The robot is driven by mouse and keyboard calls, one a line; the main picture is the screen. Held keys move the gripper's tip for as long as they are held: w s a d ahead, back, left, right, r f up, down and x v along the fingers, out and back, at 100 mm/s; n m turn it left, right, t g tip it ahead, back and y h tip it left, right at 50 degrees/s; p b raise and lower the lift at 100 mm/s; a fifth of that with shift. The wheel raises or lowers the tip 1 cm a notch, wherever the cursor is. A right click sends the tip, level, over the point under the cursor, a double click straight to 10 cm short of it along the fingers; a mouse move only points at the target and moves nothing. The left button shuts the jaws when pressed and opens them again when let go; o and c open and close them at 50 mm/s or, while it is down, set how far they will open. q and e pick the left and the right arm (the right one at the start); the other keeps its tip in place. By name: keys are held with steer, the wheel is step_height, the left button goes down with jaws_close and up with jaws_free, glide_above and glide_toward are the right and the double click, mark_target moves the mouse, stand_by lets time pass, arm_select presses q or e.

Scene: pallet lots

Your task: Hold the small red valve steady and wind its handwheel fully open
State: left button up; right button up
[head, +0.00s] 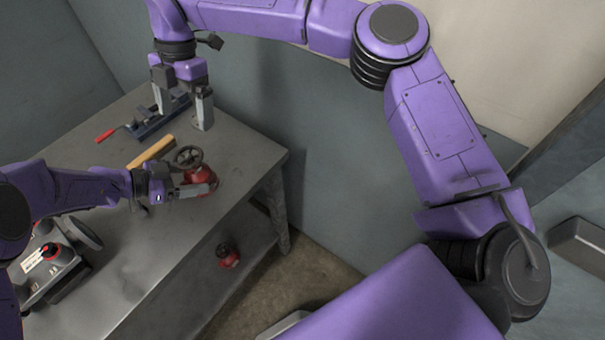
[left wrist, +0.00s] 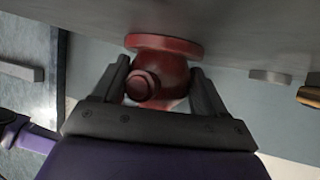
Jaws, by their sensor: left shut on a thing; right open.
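The small red valve (head: 203,176) is on the grey table near its right edge, with its dark handwheel (head: 188,156) at the top left of its body. My left gripper (head: 208,188) is shut on the valve body from the near side. In the left wrist view the red body (left wrist: 165,68) sits between the two fingers (left wrist: 160,80), with a round flange against the grey surface; the handwheel is not visible there. My right gripper (head: 184,119) is open and empty, pointing down above the table, beyond the handwheel and apart from it.
A wooden handle (head: 150,152) lies left of the handwheel. Another red valve (head: 228,257) is on the lower shelf. A dark device (head: 48,268) stands at the left.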

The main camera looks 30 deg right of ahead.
mark_target(186, 156)
steer(key=s+a+r+n+t+h, duration=0.1)
steer(key=a+n+t+h, duration=0.15)
steer(key=a, duration=0.25)
steer(key=shift+m+g, duration=0.45)
steer(key=shift+m, duration=0.2)
steer(key=f, duration=0.7)
steer(key=d+f, duration=0.1)
steer(key=f, duration=0.3)
step_height(186, 156, up, 12)
steer(key=s+d+f+n+h, duration=0.4)
steer(key=s+f+h, duration=0.3)
steer(key=s+f, duration=0.45)
steer(key=s+d+f+n+t, duration=0.2)
steer(key=d+f+n+t, duration=0.1)
steer(key=d+f+n, duration=0.5)
steer(key=s+d+f+n+t, duration=0.2)
steer(key=d+f+n+t, duration=0.2)
steer(key=d+f+n, duration=0.5)
step_height(186, 156, down, 4)
steer(key=n, duration=0.4)
steer(key=shift+s+r, duration=0.15)
steer(key=shift+s, duration=0.1)
